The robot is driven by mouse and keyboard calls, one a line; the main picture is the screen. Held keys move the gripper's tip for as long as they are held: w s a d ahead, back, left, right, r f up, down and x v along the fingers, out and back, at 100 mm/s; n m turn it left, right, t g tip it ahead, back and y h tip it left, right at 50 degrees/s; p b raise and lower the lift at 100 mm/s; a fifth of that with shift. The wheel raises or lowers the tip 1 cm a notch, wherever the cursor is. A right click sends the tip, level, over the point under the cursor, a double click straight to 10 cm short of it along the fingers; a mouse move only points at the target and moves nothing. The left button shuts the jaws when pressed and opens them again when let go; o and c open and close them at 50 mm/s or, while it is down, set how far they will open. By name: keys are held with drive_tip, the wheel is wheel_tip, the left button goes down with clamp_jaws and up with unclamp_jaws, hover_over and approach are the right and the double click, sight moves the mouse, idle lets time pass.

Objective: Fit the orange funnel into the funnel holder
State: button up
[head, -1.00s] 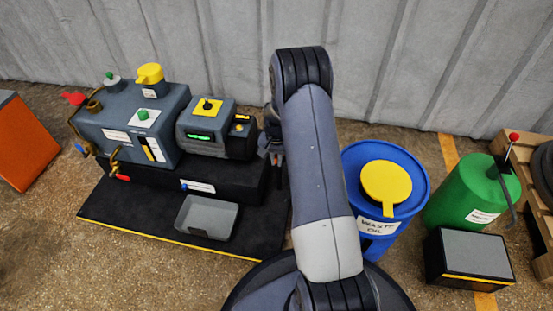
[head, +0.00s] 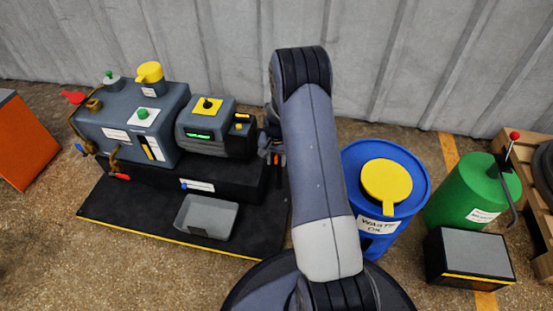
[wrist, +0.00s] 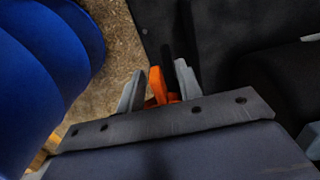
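My gripper (wrist: 158,88) is in the wrist view with its two grey fingers close together around an orange part, which I take to be the orange funnel (wrist: 156,86). Only a narrow upright piece and a wider bit near the palm show; the rest of the funnel is hidden. In the head view my gripper (head: 274,156) hangs behind my arm, between the dark pump base and the blue drum, with small bits of orange at its tip. I cannot make out the funnel holder in either view; my arm may hide it.
The blue waste oil drum (head: 418,198) with a yellow lid (head: 386,182) is close to the right of my gripper. The grey pump (head: 130,125) stands on a black base left of it. A grey tray (head: 207,217) lies on the mat; a green canister (head: 470,192) is at right.

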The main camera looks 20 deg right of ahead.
wheel_tip(320, 180, up, 11)
drive_tip(key=p, duration=0.4)
drive_tip(key=shift+f, duration=0.1)
idle(0.3)
wheel_tip(320, 180, down, 11)
drive_tip(key=b, duration=0.4)
drive_tip(key=shift+r, duration=0.35)
